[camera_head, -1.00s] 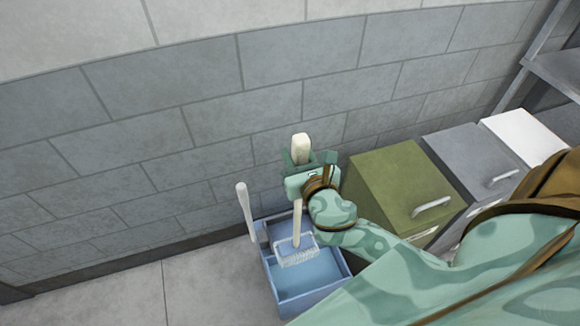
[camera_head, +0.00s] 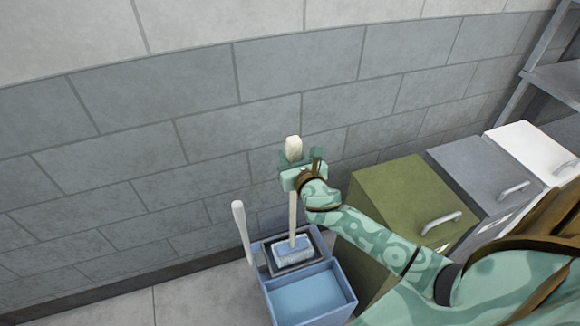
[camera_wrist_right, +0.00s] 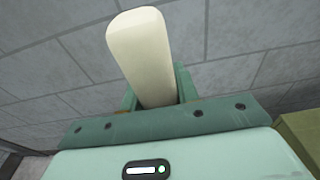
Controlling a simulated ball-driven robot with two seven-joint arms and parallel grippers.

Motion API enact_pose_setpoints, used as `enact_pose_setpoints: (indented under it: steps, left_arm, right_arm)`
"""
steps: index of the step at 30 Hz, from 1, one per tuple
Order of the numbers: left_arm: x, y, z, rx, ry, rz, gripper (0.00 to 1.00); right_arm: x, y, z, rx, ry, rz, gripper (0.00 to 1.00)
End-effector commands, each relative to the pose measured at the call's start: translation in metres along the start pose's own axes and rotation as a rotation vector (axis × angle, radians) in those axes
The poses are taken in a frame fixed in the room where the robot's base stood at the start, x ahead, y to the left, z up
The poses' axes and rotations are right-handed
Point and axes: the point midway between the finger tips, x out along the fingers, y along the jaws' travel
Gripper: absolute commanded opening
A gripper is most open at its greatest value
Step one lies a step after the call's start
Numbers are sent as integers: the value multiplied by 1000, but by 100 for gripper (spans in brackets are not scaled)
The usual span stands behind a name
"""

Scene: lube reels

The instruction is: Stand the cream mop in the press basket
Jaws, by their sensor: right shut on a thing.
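The cream mop stands upright with its cream handle (camera_head: 292,215) and a pale blue-grey head (camera_head: 293,250). My right gripper (camera_head: 294,162) is shut on the upper handle, whose rounded top pokes out above the fingers; this top (camera_wrist_right: 140,45) also fills the middle of the right wrist view. The mop head is over or within the dark square frame of the press basket (camera_head: 318,243), at the back of the blue bucket (camera_head: 353,285). I cannot tell whether the head rests on the basket's bottom. My left gripper is out of view.
A pale press lever (camera_head: 240,222) rises at the bucket's left side. The bucket's front part holds blue water (camera_head: 308,296). Green (camera_head: 400,195), grey (camera_head: 470,175) and white (camera_head: 530,150) bins stand to the right. A brick wall (camera_head: 150,150) is close behind.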

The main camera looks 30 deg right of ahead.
Motion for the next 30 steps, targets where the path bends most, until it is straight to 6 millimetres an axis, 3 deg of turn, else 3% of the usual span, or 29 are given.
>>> enact_pose_setpoints:
  steps: [4,10,22,23,24,25,30]
  left_arm:
    - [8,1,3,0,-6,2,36]
    - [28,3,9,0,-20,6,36]
    - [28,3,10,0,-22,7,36]
    - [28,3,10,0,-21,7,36]
    - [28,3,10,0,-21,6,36]
    - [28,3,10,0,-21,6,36]
    - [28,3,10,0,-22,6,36]
  right_arm:
    - [10,-2,-9,0,-2,-1,4]
    - [14,-2,-38,0,2,-1,4]
    - [14,-2,-40,0,-2,0,4]
    - [13,-2,-40,0,0,0,36]
    - [13,-2,-40,0,0,0,48]
    - [13,-2,-40,0,0,0,53]
    - [13,-2,-40,0,0,0,53]
